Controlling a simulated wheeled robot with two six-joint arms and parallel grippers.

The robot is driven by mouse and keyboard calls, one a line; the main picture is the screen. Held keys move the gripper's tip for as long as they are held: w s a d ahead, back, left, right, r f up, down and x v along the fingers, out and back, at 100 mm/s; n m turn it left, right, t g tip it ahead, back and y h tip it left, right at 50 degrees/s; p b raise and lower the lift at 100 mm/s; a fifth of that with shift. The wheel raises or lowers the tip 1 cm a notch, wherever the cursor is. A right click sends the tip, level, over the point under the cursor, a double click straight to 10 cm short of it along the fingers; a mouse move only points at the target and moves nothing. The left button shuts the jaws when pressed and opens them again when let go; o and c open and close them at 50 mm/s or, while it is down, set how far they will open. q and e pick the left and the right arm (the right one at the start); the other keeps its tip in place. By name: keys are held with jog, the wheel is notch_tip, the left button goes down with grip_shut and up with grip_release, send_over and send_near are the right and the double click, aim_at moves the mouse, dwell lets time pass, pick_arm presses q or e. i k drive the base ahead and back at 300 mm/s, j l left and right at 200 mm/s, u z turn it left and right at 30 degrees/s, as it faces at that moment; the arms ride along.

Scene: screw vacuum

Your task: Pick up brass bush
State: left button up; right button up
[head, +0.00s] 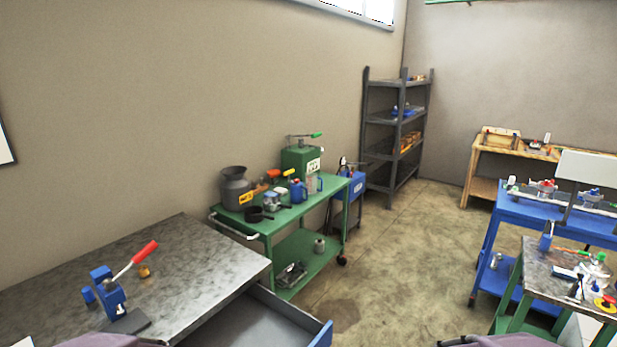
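A small brass-coloured bush (144,271) sits on the grey metal workbench (190,240) at the lower left. It is just right of a blue hand press (108,292) with a red-handled lever (145,252). The lever's red grip rises above and close to the bush in the picture. The bush is small here, so its bore cannot be made out. Neither of my grippers shows; only rounded purple-grey parts, seemingly mine, show at the bottom edge.
An open drawer (255,322) juts out from the workbench's right side. A green trolley (300,245) with cans and tools stands beyond it. Grey shelves (397,118) stand at the back. A blue table (560,208) and another bench (545,268) are right. The middle floor is clear.

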aim_at(145, 273)
jog(key=u, duration=1.25)
jog(key=i+j+z, duration=0.2)
jog(key=j+z, duration=1.25)
jog(key=j, duration=0.2)
jog(key=j+z, duration=0.45)
jog(key=k+j, duration=0.05)
jog(key=j, duration=0.05)
